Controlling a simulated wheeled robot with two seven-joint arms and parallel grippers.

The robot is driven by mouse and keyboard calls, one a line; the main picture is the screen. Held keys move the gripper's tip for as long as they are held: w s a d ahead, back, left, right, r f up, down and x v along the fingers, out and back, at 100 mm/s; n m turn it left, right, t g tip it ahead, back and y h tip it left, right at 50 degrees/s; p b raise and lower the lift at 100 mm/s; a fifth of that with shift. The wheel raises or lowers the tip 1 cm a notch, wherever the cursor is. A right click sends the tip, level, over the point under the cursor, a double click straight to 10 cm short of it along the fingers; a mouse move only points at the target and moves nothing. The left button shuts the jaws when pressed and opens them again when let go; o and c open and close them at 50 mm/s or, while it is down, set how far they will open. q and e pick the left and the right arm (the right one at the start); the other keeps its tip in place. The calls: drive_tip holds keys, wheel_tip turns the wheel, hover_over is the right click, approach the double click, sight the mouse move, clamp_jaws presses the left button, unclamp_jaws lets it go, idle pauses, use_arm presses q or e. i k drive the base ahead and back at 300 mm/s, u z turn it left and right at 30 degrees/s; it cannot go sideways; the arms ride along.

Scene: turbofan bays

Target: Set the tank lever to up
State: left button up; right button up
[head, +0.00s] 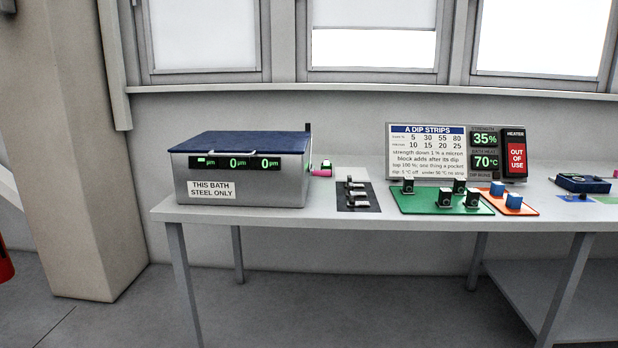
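The tank (240,185) is a grey steel box with a closed dark blue lid (240,144) on the left end of the table. Its front has a green-digit display (235,163) and a label reading "THIS BATH STEEL ONLY". A small pink grip (321,173) with a green part (326,164) shows just right of the tank. It may be the tank lever; it looks low and roughly level, but its exact setting is too small to tell. A thin black post (308,128) rises at the tank's back right corner. Neither of my grippers is in view.
On the table (360,218), a dark mat (344,205) holds small metal pieces. A green mat (420,205) and an orange mat (526,208) hold several blocks. A dip-strips board (430,172) and heater panel (515,178) stand behind. A dark blue tray (583,184) lies right.

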sight(313, 173)
drive_tip(key=u, duration=0.8)
drive_tip(key=i, duration=1.6)
drive_tip(key=z, duration=0.75)
